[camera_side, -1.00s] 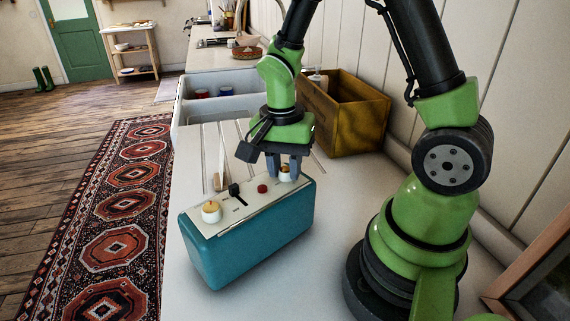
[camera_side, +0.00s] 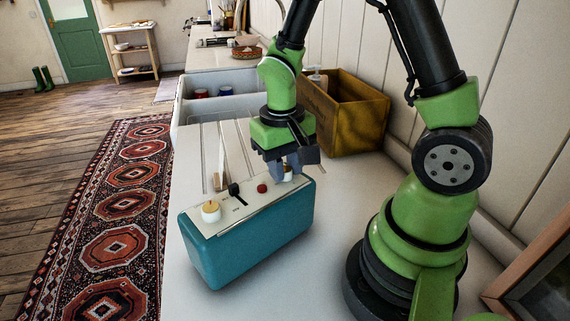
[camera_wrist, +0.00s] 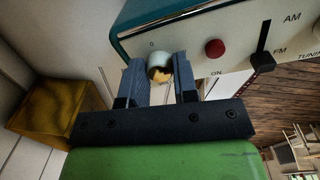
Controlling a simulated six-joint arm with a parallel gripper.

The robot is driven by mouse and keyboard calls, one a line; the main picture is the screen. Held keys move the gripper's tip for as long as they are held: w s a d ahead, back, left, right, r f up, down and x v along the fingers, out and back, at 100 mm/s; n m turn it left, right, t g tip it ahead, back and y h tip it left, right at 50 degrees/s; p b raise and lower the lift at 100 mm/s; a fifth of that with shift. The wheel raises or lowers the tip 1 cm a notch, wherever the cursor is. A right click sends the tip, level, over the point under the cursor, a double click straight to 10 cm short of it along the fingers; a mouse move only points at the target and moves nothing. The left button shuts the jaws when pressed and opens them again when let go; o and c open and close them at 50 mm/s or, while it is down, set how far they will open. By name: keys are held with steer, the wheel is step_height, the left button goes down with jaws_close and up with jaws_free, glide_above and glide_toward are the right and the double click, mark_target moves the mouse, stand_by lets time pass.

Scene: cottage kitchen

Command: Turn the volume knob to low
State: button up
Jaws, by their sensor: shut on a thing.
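A teal radio (camera_side: 255,236) with a cream top panel stands on the white counter. It also shows in the wrist view (camera_wrist: 137,20). The volume knob (camera_wrist: 158,62), white with a brassy cap, is at the panel's far right end in the side view, largely hidden there by my fingers. My gripper (camera_side: 284,172) points down over that end. In the wrist view its two grey fingers (camera_wrist: 162,82) are shut around the knob, one on each side. The marks around the knob are mostly hidden; a small "0" shows beside it.
A red button (camera_side: 262,188), a black slider (camera_side: 236,191) and a cream tuning knob (camera_side: 211,211) sit along the same panel. A wooden crate (camera_side: 352,118) stands behind on the right. A white sink (camera_side: 232,104) lies further back. The counter in front of the radio is clear.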

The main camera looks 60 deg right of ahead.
steer(key=shift+n, duration=0.4)
steer(key=o, duration=0.9)
steer(key=r, duration=1)
steer(key=shift+w+a, duration=0.1)
steer(key=shift+a, duration=0.15)
